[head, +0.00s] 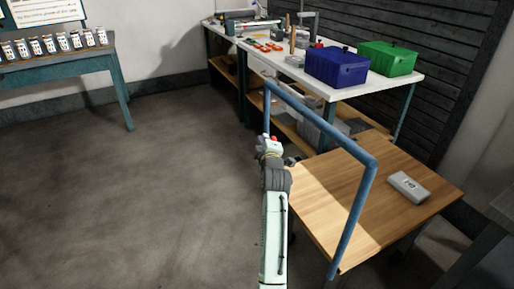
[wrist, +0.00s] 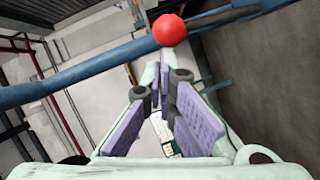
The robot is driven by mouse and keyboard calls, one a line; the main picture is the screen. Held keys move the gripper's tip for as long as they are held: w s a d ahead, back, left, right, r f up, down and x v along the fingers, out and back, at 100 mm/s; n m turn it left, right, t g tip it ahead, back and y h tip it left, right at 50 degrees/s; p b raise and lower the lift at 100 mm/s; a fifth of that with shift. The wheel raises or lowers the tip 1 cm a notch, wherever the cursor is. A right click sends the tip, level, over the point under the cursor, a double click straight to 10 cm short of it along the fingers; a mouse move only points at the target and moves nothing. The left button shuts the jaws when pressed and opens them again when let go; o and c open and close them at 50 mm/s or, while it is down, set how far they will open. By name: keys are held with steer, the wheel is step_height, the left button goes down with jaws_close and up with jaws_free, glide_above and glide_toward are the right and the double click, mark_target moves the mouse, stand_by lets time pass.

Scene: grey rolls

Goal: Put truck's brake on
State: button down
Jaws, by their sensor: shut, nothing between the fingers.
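The truck is a cart with a wooden deck (head: 376,205) and a blue tube handle (head: 353,215), seen right of centre in the head view. The blue tube also crosses the wrist view (wrist: 85,74). A round red knob (wrist: 169,30) shows just beyond my fingertips in the wrist view; a small red spot (head: 273,139) shows at my gripper in the head view. Whether the knob belongs to a brake lever, or touches my fingers, I cannot tell. My gripper (head: 270,146) is shut and empty, beside the handle's left upright. The cart's wheels are mostly hidden.
A grey box-like item (head: 409,187) lies on the deck. Behind stands a workbench (head: 423,87) with a blue crate (head: 337,67), a green crate (head: 388,58) and tools. A table with small bottles (head: 53,45) is at the left. The floor (head: 120,210) at left is clear.

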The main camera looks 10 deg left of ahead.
steer(key=shift+w+d+m+g+b, duration=0.25)
steer(key=shift+w+d+m, duration=0.4)
steer(key=shift+d, duration=0.3)
steer(key=shift+w+d+m+g+b, duration=0.15)
steer(key=shift+w+d+m+g, duration=0.1)
steer(key=shift+w+d+m, duration=0.5)
steer(key=shift+s+d+y, duration=0.1)
steer(key=shift+d+y, duration=0.05)
steer(key=shift+y, duration=0.15)
steer(key=shift+r, duration=0.2)
